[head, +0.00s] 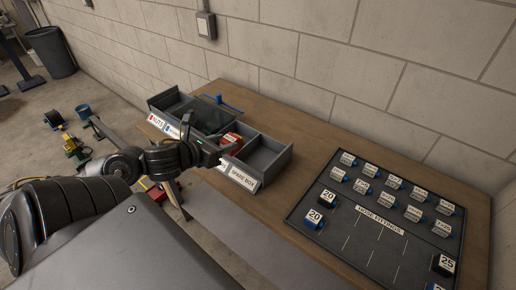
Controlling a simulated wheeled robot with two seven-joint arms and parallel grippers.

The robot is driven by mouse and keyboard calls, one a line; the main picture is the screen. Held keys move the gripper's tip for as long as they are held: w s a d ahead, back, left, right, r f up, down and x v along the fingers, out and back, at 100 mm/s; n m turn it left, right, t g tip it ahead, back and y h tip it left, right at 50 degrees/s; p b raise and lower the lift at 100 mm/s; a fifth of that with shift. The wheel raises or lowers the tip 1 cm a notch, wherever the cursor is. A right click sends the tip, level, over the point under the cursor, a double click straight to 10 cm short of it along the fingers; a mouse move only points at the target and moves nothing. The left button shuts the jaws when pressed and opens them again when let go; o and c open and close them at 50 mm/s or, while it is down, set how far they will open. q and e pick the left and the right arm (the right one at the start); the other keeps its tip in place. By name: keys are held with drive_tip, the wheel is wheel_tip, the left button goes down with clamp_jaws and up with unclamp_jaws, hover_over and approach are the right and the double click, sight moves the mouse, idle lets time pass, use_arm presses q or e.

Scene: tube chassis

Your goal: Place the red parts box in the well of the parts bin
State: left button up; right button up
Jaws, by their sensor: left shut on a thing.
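The grey parts bin (270,141) stands on the wooden workbench against the wall. Its near front carries labels, a red NUTS one, a blue one partly hidden, and SPARE BOX at the right. The red parts box (231,139) shows just beyond my left gripper (221,147), at the middle of the bin, left of the open right-hand well. My left gripper is shut on the red box. The arm and gripper hide part of the box and the bin's front, so I cannot tell if the box touches the bin floor. My right gripper is out of view.
A black HOSE FITTINGS tray (372,247) with several labelled blocks lies on the right of the bench (314,135). A blue-handled item (222,101) lies behind the bin. A grey wall outlet (206,25) is above. Bare bench lies between bin and tray.

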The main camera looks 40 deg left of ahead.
sight(240, 142)
use_arm(q)
drive_tip(key=w+f+b, duration=0.2)
drive_tip(key=b, duration=0.1)
drive_tip(key=w+d+b, duration=0.1)
drive_tip(key=w, duration=0.1)
drive_tip(key=shift+w+f, duration=0.1)
drive_tip(key=shift+f, duration=0.3)
drive_tip(key=shift+w+d+r, duration=0.2)
drive_tip(key=shift+w, duration=0.15)
drive_tip(key=shift+w+d+f, duration=0.1)
drive_tip(key=shift+w+d, duration=0.05)
drive_tip(key=shift+w, duration=0.1)
drive_tip(key=w+f, duration=0.1)
drive_tip(key=f, duration=0.1)
drive_tip(key=w+d+f, duration=0.1)
drive_tip(key=w, duration=0.1)
drive_tip(key=w+f+b, duration=0.1)
drive_tip(key=f, duration=0.1)
drive_tip(key=shift+w+d+f, duration=0.3)
drive_tip(key=shift+w+d, duration=0.05)
drive_tip(key=shift+w, duration=0.05)
drive_tip(key=shift+w+f, duration=0.15)
drive_tip(key=shift+f, duration=0.8)
drive_tip(key=shift+w+f, duration=0.1)
drive_tip(key=shift+f, duration=0.8)
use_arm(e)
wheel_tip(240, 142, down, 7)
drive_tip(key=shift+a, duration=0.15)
